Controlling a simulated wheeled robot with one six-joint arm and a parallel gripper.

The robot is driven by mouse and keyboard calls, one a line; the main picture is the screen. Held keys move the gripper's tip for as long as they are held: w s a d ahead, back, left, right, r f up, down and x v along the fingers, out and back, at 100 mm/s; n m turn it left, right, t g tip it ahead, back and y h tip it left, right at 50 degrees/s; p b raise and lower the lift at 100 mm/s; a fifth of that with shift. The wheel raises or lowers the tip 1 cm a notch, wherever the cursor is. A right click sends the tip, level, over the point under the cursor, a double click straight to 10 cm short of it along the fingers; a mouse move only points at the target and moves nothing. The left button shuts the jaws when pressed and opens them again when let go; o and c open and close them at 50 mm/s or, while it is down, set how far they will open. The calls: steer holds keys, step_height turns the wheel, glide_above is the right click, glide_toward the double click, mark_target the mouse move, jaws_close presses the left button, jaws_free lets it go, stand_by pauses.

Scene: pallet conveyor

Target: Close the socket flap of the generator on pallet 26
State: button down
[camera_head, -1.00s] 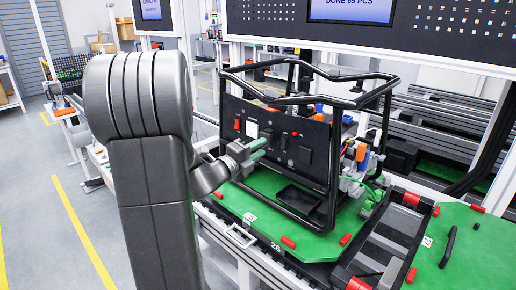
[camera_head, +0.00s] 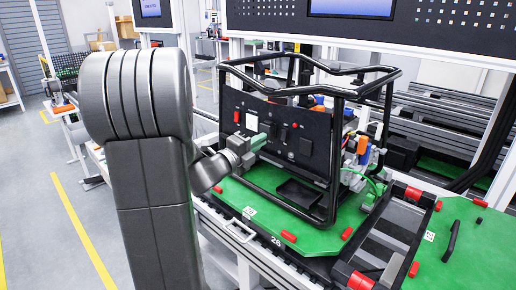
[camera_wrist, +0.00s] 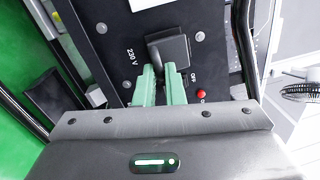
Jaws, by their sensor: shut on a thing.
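The generator has a black front panel (camera_head: 318,128) inside a black tube frame (camera_head: 232,150). It stands on the green board of pallet 26 (camera_head: 318,240). In the wrist view the dark grey socket flap (camera_wrist: 174,47) stands out from the panel, near the "230 V" and "OFF" marks. My gripper (camera_wrist: 162,72) has its two green fingers shut on the flap's near edge, with a narrow gap showing farther back. In the head view my gripper (camera_head: 262,138) reaches the panel's left part from the left. The flap is hard to make out there.
A red button (camera_wrist: 201,94) sits just right of the fingers. The tube frame closes in the panel on both sides. A black tray (camera_head: 298,193) lies on the board before the panel. Another green pallet (camera_head: 475,245) stands at the right.

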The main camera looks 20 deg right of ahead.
steer(key=shift+b, duration=0.35)
steer(key=c, duration=1.5)
jaws_free()
steer(key=shift+c, duration=0.2)
steer(key=b+v, duration=0.2)
steer(key=v, duration=1.1)
steer(key=shift+s+a+f, duration=0.2)
steer(key=shift+a+f, duration=0.1)
steer(key=p+x, duration=0.2)
steer(key=x, duration=1.2)
steer(key=shift+r, duration=0.2)
